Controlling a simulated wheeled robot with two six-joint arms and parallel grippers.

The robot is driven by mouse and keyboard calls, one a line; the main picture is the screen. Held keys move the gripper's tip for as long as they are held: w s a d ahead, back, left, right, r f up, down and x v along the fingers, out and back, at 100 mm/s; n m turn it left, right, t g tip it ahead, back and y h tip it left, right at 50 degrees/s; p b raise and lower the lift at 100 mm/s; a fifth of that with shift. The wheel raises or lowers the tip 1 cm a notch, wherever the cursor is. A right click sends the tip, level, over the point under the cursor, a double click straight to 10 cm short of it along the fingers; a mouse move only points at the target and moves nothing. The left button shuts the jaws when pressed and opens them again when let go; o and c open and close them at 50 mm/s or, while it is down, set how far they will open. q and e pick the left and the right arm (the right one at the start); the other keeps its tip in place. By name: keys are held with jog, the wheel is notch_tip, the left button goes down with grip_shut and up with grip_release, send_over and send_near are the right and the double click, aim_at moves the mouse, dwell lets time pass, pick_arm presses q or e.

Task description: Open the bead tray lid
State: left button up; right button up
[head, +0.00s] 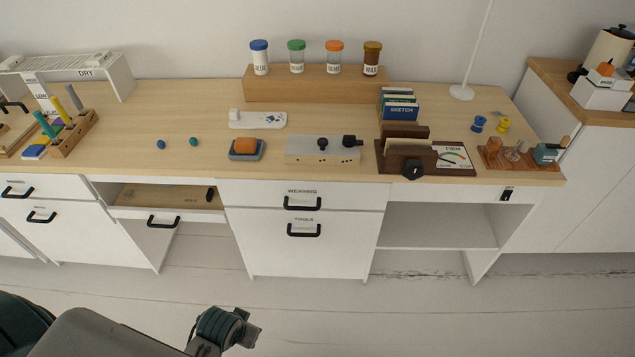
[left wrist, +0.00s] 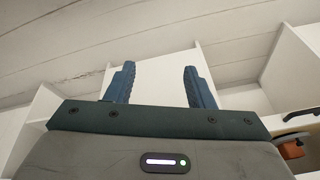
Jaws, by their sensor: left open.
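A small white tray (head: 262,120) lies on the back half of the desk. It has a raised white knob at its left end and small blue-green marks on its top; it may be the bead tray, and I cannot tell its lid apart from it. My left gripper (head: 250,329) is low in front of the desk, over the floor and well away from the tray. In the left wrist view its two blue fingers (left wrist: 159,70) are apart with nothing between them. My right gripper is not in view.
A blue bead (head: 160,145) and a teal bead (head: 193,142) lie loose on the desk (head: 180,120). An orange block on a grey-blue base (head: 246,155) and a grey box with black knobs (head: 310,152) stand in front of the tray. A drawer (head: 165,196) is open below.

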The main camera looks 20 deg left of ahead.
pick_arm(q)
jog(key=w+d+r+t+b, duration=0.1)
jog(key=w+r+b, duration=0.1)
jog(key=w+r, duration=0.15)
jog(key=t+h+b, duration=0.2)
jog(key=t+h, duration=0.1)
jog(key=t, duration=1)
send_near(321, 144)
jog(key=w, duration=0.4)
jog(key=w+d, duration=0.1)
jog(key=w, duration=0.6)
jog(key=shift+w+d, duration=0.15)
jog(key=shift+w, duration=0.1)
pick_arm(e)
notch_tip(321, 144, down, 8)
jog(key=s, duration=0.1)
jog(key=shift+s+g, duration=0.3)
pick_arm(q)
grip_shut()
